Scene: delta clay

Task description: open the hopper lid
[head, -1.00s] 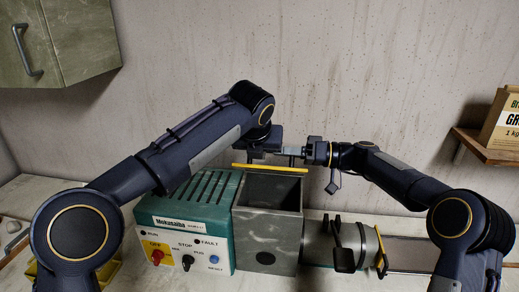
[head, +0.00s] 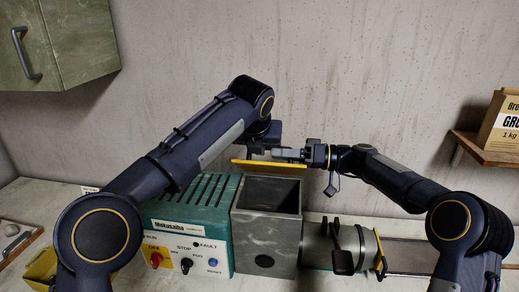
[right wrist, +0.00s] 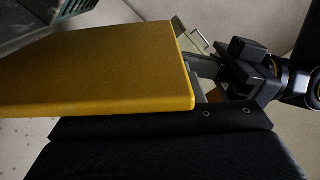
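The yellow hopper lid (head: 268,167) stands raised at the back of the open grey hopper (head: 265,225), seen nearly edge-on. The hopper's dark inside shows. In the right wrist view the lid (right wrist: 100,75) is a broad yellow plate. My right gripper (head: 285,154) is just above the lid's edge; its dark parts lie against or just beside the plate in the right wrist view, contact unclear. My left gripper (head: 262,145) is close behind the lid and beside the right one; it also shows in the right wrist view (right wrist: 205,65). Both sets of fingertips are partly hidden.
The green machine housing (head: 190,200) with its control panel (head: 185,248) stands left of the hopper. A grey barrel (head: 318,245) with dark clamps is to the right. A shelf (head: 490,150) holds a bag at right. A cabinet (head: 65,40) hangs at upper left.

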